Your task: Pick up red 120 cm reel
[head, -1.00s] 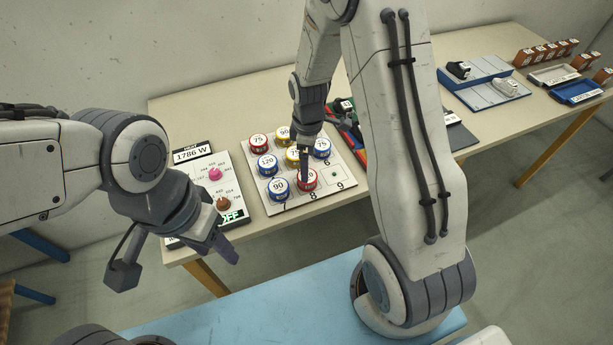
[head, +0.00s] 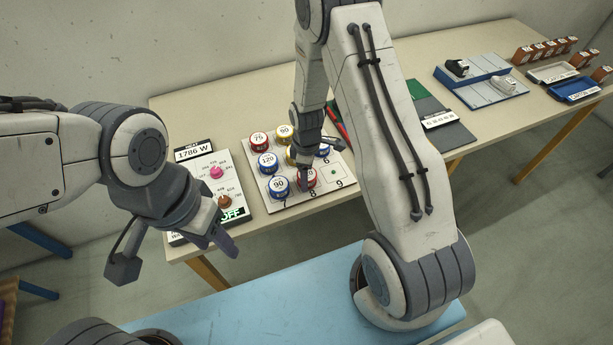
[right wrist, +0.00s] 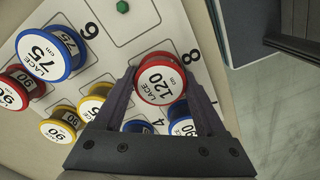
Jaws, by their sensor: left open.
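The red 120 cm lace reel (right wrist: 160,79) sits between the two fingers of my right gripper (right wrist: 160,86) in the right wrist view, with "LACE 120" facing up. The fingers flank it closely; whether they press on it I cannot tell. In the head view the red reel (head: 307,179) is on the white numbered board (head: 343,187) by the 8, partly hidden by my right gripper (head: 304,181). My left gripper (head: 222,240) is open and empty, near the front of the dial panel.
Several red, yellow and blue reels stand close by on the board, including a blue 75 reel (right wrist: 48,53) and a blue 90 reel (head: 279,187). The dial panel (head: 205,180) is left of the board.

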